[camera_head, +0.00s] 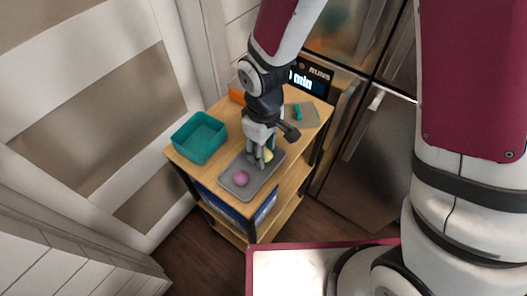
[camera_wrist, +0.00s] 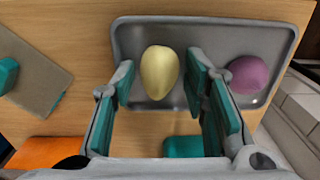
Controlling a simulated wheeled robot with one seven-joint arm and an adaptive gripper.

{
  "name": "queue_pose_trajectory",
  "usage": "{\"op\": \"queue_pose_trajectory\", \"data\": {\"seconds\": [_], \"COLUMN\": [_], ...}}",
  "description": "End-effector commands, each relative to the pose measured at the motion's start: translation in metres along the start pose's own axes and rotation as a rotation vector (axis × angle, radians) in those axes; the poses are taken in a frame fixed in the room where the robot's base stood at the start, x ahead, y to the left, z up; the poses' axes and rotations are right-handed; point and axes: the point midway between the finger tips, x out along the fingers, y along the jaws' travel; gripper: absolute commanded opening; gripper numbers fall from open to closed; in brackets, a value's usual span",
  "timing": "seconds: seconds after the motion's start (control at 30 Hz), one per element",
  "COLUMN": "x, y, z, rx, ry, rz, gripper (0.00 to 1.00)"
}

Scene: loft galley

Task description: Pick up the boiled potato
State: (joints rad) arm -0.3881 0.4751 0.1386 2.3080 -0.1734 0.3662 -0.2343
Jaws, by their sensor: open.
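The boiled potato (camera_wrist: 159,71) is a pale yellow, pear-shaped lump lying on a grey tray (camera_wrist: 215,28) in the wrist view. My gripper (camera_wrist: 160,78) is open, with its teal-padded fingers on either side of the potato; I cannot tell whether they touch it. In the head view, my gripper (camera_head: 260,160) points down over the tray (camera_head: 237,189), and the potato (camera_head: 268,155) is partly hidden behind the fingers. A purple round item (camera_wrist: 248,75) lies on the same tray, just right of the right finger; it also shows in the head view (camera_head: 241,178).
A teal open bin (camera_head: 200,137) stands at the left of the wooden cart top (camera_head: 222,112). A grey board (camera_wrist: 30,72) with a teal item (camera_wrist: 7,74) lies at the other side. An orange item (camera_wrist: 42,153) sits at the back. A fridge (camera_head: 372,150) stands right of the cart.

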Motion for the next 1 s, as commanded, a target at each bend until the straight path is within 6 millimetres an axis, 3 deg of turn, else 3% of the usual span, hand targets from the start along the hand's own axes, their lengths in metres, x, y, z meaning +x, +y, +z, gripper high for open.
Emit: {"op": "queue_pose_trajectory", "data": {"seconds": [0.03,0.2,0.63,0.93,1.0], "x": [0.0,0.0,-0.004,-0.039,-0.038], "y": [0.0,0.0,0.0,0.001,-0.01], "z": [0.0,0.0,0.0,-0.001,0.013], "rx": [0.0,0.0,0.0,0.0,-0.003], "ry": [0.0,0.0,0.001,0.003,-0.004], "rz": [0.0,0.0,0.0,0.003,0.0], "gripper": [0.41,0.06,0.06,0.06,0.06]}}
